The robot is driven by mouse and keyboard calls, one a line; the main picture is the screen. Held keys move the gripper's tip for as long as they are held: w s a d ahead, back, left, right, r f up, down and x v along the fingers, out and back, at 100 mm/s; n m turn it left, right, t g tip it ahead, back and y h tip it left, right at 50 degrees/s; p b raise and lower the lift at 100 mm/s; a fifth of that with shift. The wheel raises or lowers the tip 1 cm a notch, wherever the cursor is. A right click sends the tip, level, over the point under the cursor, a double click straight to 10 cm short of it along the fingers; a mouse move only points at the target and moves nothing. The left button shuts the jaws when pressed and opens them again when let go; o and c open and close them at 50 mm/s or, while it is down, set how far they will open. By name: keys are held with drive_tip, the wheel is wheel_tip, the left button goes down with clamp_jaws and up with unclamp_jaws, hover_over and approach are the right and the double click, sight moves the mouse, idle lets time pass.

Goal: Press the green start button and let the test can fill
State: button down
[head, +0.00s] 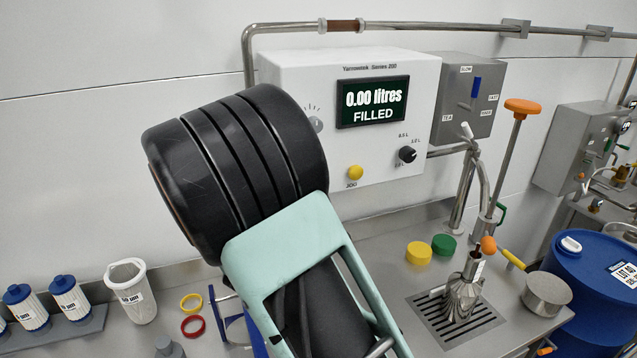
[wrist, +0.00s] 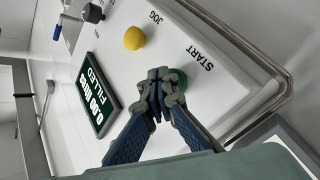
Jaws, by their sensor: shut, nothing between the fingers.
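The green start button (wrist: 181,77) shows in the wrist view beside the word START, partly covered by my fingers. My gripper (wrist: 157,103) is shut and empty, with its tips at or just in front of the button; I cannot tell whether they touch it. In the head view my arm hides the button and the gripper. The white filler box (head: 290,72) carries a display (head: 372,102) reading 0.00 litres FILLED; the display also shows in the wrist view (wrist: 98,97). A shiny steel can (head: 462,296) stands on the drain grate (head: 425,303); its contents cannot be seen.
A yellow JOG button (head: 355,172) and a black selector knob (head: 407,154) are on the same panel. Yellow and green caps (head: 444,244), a steel pan (head: 547,292) and a blue drum (head: 597,275) are to the right. Filter cartridges (head: 70,296) stand at the left.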

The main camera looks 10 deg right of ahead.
drive_tip(key=shift+s, duration=0.1)
drive_tip(key=shift+s+d+b, duration=0.2)
drive_tip(key=shift+s+b, duration=0.35)
drive_tip(key=shift+s, duration=0.3)
drive_tip(key=shift+s+d+b, duration=0.25)
drive_tip(key=shift+s+b, duration=0.3)
drive_tip(key=shift+s, duration=0.7)
drive_tip(key=shift+s+d+b, duration=0.25)
drive_tip(key=shift+s+b, duration=0.25)
drive_tip(key=shift+s, duration=0.75)
